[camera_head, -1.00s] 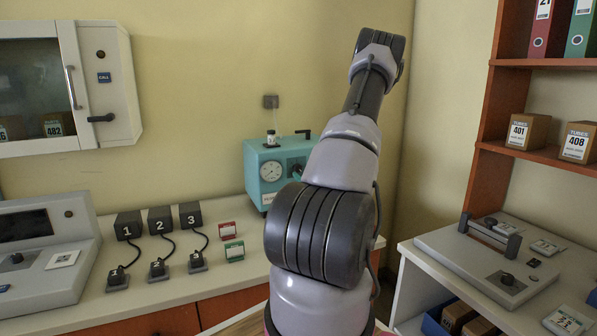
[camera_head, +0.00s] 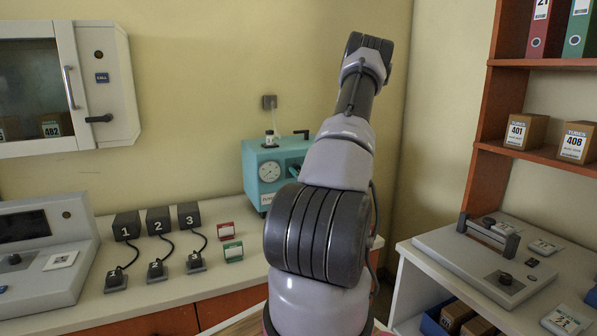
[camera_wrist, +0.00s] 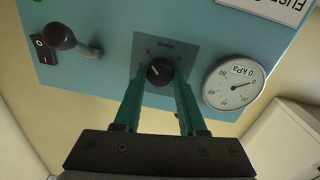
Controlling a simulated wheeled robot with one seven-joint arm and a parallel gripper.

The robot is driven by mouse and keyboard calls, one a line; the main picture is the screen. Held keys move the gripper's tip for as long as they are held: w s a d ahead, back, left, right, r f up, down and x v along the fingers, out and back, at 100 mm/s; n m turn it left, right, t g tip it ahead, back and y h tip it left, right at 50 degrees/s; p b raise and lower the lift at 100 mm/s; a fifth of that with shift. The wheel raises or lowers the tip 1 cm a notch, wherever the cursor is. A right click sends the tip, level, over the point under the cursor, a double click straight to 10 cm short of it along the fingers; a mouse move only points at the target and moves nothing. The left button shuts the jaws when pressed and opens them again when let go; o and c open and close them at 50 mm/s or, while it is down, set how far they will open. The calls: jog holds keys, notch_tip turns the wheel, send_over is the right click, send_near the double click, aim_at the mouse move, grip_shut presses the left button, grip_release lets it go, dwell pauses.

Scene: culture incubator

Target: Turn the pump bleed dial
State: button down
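The teal pump box (camera_head: 256,158) stands on the counter against the back wall in the head view. In the wrist view its front panel (camera_wrist: 110,70) shows upside down. The black bleed dial (camera_wrist: 159,72) has a white pointer mark and sits on a dark plate labelled "bleed". My gripper (camera_wrist: 160,80) has two green fingers, one on each side of the dial, with a gap visible between fingers and dial. It looks open, and I cannot tell how far the tips are from the panel. My arm hides the pump's right side in the head view.
A pressure gauge (camera_wrist: 234,83) is right of the dial in the wrist view. A black-knobbed lever (camera_wrist: 61,37) and a rocker switch (camera_wrist: 43,49) are to the left.

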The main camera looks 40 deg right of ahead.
jog(key=shift+n, duration=0.4)
jog(key=n, duration=0.4)
jog(key=shift+a, duration=0.1)
jog(key=n, duration=0.4)
jog(key=shift+f+n, duration=0.15)
jog(key=shift+n, duration=0.15)
jog(key=shift+s+d+f+n+t+y, duration=0.1)
jog(key=shift+n+y, duration=0.25)
jog(key=shift+n, duration=4.25)
jog(key=shift+w+d+f+n+t+y, duration=0.1)
jog(key=shift+n+y, duration=0.2)
jog(key=shift+n, duration=4.3)
jog(key=shift+s+d+f+n+t+y, duration=0.1)
jog(key=shift+n+y, duration=0.25)
jog(key=shift+n, duration=4.25)
